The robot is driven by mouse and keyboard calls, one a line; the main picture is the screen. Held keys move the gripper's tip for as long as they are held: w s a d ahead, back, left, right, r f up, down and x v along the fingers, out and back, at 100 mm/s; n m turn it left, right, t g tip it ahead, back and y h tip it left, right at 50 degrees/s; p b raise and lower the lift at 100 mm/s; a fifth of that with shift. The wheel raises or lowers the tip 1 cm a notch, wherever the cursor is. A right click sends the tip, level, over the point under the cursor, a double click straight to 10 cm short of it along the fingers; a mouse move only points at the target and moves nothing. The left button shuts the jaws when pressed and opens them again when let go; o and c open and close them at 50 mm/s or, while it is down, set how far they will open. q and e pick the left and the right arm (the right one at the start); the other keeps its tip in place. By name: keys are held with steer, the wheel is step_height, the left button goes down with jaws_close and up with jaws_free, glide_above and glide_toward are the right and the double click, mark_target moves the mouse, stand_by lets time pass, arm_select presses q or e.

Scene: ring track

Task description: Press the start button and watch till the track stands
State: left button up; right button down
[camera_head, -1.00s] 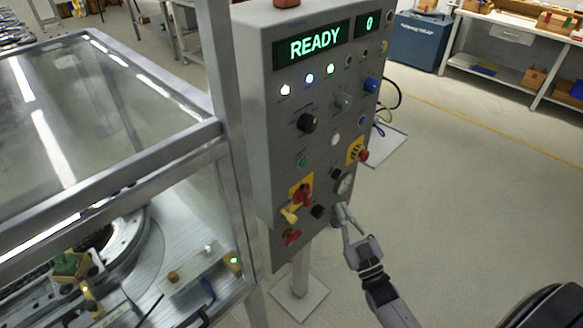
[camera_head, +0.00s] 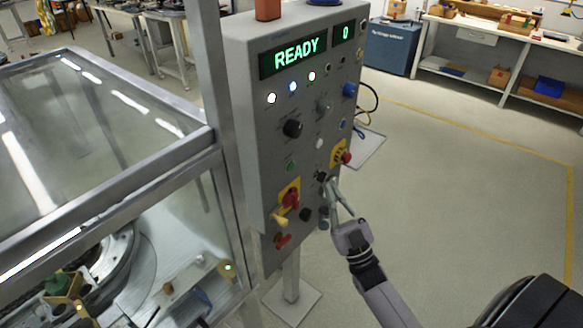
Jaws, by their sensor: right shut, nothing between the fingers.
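The grey control panel (camera_head: 262,185) stands on a post, and its display (camera_head: 292,57) reads READY with a 0 beside it. White, blue and green lamps are lit below. A small green button (camera_head: 291,167) sits on the left lower face; I cannot read its label. My right gripper (camera_head: 329,183) is shut and empty, its fingertips at the lower right of the panel face, below the red emergency button (camera_head: 347,158). Whether they touch the panel I cannot tell. The ring track (camera_head: 115,265) shows partly behind glass at lower left. My left gripper is not in view.
A metal-framed glass enclosure (camera_head: 180,155) fills the left, close beside the panel. A yellow-red rotary switch (camera_head: 289,197) sticks out from the panel. A blue cabinet (camera_head: 392,47) and a workbench (camera_head: 480,50) stand behind.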

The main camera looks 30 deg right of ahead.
mark_target(290, 167)
steer(key=w+a+b, duration=0.2)
steer(key=w+a, duration=0.1)
steer(key=w, duration=0.4)
steer(key=shift+w, duration=0.25)
stand_by(1.2)
steer(key=shift+w+a+b, duration=0.2)
steer(key=shift+w+b, duration=0.2)
